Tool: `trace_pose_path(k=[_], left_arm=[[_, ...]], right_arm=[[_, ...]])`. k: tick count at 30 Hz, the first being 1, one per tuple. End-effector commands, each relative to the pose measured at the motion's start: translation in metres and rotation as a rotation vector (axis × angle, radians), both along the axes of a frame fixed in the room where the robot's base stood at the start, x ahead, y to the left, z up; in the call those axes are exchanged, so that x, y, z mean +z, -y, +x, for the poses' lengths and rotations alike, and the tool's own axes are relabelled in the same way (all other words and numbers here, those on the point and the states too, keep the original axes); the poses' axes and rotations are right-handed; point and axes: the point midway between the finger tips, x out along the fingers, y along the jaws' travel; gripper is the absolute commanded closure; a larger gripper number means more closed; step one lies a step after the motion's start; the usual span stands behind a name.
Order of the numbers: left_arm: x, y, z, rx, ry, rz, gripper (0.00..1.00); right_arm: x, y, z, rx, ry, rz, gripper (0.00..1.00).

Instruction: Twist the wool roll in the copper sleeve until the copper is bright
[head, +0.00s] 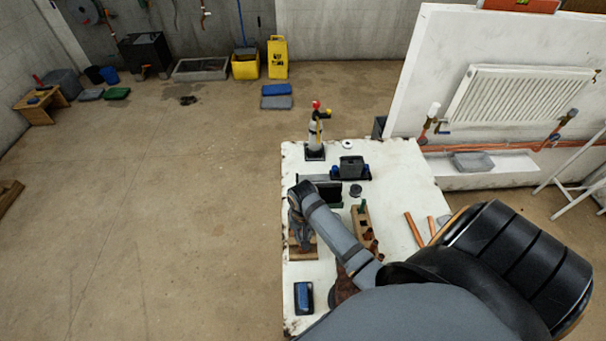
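An arm comes in from the lower right, and I take it as my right arm. Its gripper (302,234) points down over a wooden block (296,254) at the left side of the white bench (400,185). The fingers are small and dark, and whether they are open or shut on something cannot be told. I cannot make out the wool roll or a copper sleeve at the fingertips. A wooden holder (360,218) with copper-brown fittings (370,240) stands just right of the arm. My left gripper is not in view.
Copper pipes (413,230) lie on the bench's right. A blue box (304,297) lies at the near left. A dark caddy (351,168) and a spray bottle (316,135) stand at the back. A white radiator (518,100) hangs behind.

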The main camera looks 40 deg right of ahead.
Motion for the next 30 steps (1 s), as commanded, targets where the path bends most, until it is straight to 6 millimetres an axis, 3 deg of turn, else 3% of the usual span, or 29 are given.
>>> trace_pose_path(k=[30], left_arm=[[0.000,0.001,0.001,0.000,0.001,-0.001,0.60]], right_arm=[[-0.013,0.000,0.000,0.000,0.001,-0.001,1.00]])
